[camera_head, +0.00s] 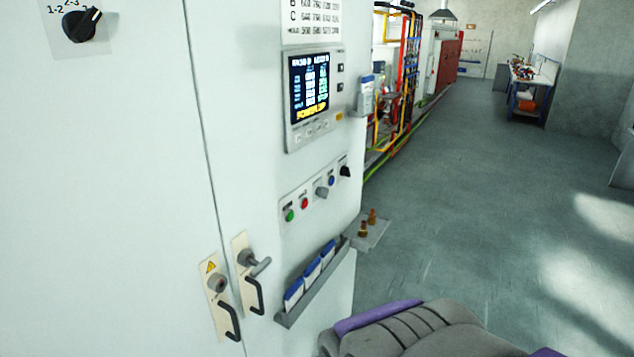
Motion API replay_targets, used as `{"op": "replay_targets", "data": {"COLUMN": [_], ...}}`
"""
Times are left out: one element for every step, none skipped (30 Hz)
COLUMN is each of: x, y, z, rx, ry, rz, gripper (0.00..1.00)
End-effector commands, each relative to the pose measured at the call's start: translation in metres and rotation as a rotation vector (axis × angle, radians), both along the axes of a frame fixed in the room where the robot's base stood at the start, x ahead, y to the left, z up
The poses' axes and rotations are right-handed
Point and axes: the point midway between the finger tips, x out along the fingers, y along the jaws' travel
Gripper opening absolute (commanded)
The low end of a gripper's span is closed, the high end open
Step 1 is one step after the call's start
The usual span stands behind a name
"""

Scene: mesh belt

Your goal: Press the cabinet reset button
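The white cabinet (150,180) fills the left half of the view, close to me. A narrow control strip (313,207) on its right door carries a green button (290,215), a red button (304,203), a grey knob (322,192), a blue button (331,181) and a black knob (345,171). The labels above them are too small to read, so I cannot tell from text which is the reset. A lit display (309,86) sits above the strip. My gripper is not in view, and nothing touches the buttons.
Door handles (257,292) and a rack of blue-and-white booklets (313,275) stick out below the strip. A small ledge with brass fittings (367,230) juts from the cabinet's right side. Open grey floor (470,220) lies to the right; a workbench (530,85) stands far back.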

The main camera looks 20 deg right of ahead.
Motion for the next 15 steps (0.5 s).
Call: {"op": "replay_targets", "data": {"x": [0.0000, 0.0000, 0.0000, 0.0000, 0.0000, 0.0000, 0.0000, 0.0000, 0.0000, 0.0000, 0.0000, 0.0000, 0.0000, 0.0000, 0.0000], "y": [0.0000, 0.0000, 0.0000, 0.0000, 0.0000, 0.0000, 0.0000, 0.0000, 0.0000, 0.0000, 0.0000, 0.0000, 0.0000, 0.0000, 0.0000], "z": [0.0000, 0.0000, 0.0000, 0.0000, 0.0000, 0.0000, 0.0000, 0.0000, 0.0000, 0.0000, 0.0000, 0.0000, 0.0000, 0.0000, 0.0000], "rx": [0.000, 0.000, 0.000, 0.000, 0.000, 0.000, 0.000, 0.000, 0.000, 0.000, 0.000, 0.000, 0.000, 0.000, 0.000], "ry": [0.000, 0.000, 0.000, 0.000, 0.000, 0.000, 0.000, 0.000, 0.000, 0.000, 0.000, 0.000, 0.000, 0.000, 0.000], "rz": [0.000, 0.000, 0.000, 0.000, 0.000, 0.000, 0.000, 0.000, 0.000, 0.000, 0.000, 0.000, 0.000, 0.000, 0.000], "gripper": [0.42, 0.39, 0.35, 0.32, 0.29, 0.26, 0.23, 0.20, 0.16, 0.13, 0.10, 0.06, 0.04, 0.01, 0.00]}}
